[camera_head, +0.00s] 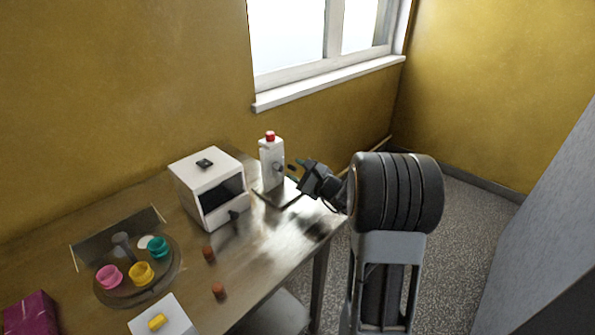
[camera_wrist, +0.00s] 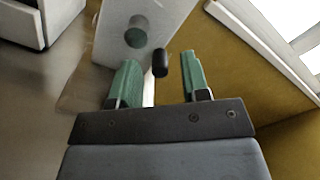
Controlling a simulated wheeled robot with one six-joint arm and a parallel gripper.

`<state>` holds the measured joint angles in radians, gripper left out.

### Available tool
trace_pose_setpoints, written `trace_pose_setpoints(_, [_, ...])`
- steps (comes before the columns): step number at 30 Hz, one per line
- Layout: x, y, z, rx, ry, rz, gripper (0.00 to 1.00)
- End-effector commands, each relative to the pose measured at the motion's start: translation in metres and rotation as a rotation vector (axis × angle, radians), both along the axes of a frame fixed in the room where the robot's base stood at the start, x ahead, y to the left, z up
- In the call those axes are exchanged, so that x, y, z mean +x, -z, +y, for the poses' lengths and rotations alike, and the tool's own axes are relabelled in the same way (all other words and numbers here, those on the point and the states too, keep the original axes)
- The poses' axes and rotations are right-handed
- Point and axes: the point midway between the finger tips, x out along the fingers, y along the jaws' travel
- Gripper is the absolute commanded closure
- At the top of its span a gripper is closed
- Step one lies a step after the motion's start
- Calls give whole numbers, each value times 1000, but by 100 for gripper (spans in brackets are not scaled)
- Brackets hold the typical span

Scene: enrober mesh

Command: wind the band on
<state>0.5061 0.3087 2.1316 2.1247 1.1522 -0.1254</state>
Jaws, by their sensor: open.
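A white upright unit (camera_head: 271,165) with a red cap (camera_head: 270,135) stands at the back of the table. It fills the upper middle of the wrist view (camera_wrist: 167,15). A grey round hub (camera_wrist: 138,32) sits on its face. A small dark knob (camera_wrist: 160,64) stands out beside the hub. My gripper (camera_head: 297,170) is open at the unit's right side, its green fingers pointing at the face. In the wrist view the knob appears between the fingertips, with gaps on both sides; I cannot tell whether it is within their depth. No band can be made out.
A white box with a dark opening (camera_head: 206,187) stands left of the unit. A round tray (camera_head: 165,288) holds pink, yellow and teal cups. Two small brown pieces (camera_head: 208,253) lie near the table's front edge. The wall and window sill (camera_head: 330,83) are behind.

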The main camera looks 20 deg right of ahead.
Motion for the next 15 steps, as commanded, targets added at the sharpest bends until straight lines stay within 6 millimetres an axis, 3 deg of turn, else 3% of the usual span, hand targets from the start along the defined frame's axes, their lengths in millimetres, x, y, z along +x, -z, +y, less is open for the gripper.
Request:
trace_pose_setpoints(7, [0, 0, 0, 0, 0, 0, 58])
trace_pose_setpoints(15, [0, 0, 0, 0, 0, 0, 83])
